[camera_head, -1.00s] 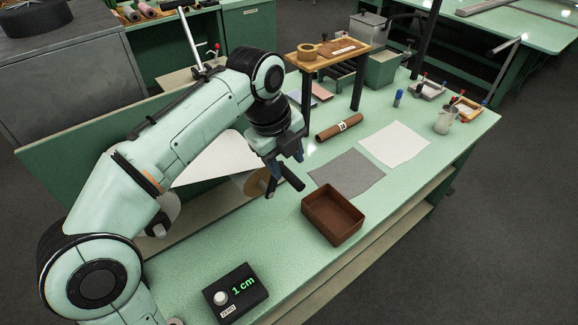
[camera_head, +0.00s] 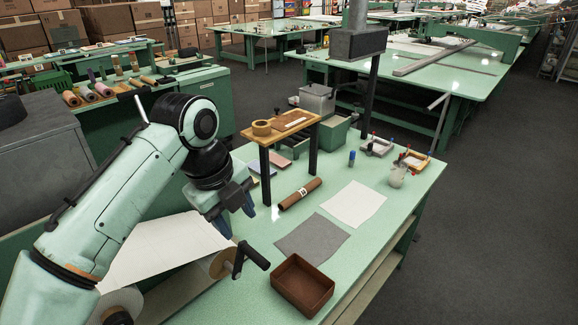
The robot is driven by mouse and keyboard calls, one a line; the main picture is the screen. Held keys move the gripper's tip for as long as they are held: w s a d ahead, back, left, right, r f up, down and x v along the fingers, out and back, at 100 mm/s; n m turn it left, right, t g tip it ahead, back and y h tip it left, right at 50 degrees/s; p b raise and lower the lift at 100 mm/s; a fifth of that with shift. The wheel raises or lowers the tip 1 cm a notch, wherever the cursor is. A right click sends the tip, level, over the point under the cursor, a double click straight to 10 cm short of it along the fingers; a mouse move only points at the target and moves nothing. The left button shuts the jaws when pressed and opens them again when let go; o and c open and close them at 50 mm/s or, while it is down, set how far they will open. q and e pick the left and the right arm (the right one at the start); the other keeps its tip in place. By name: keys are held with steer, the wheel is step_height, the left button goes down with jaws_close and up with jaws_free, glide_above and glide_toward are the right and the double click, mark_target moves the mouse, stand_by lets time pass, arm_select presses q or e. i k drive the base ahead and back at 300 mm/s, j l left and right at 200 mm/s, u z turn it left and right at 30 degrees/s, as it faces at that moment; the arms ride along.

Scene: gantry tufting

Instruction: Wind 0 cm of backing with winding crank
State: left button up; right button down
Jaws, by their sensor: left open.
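The winding crank (camera_head: 250,255) has a black arm and grip and sits at the end of a roll with a tan round end (camera_head: 222,263). White backing (camera_head: 160,246) stretches from this roll toward a white roll at the lower left. My left gripper (camera_head: 238,211) hangs above and behind the crank, apart from it in the picture, with open fingers and nothing between them. My left forearm hides part of the backing. My right gripper is not in view. No length display shows now.
A brown tray (camera_head: 302,286) stands just right of the crank. A grey sheet (camera_head: 312,238), a white sheet (camera_head: 353,204) and a brown roll (camera_head: 300,194) lie on the green table. A small wooden stand (camera_head: 280,130) rises behind my gripper.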

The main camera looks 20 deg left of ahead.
mark_target(218, 266)
steer(key=k+l, duration=0.8)
steer(key=l, duration=0.1)
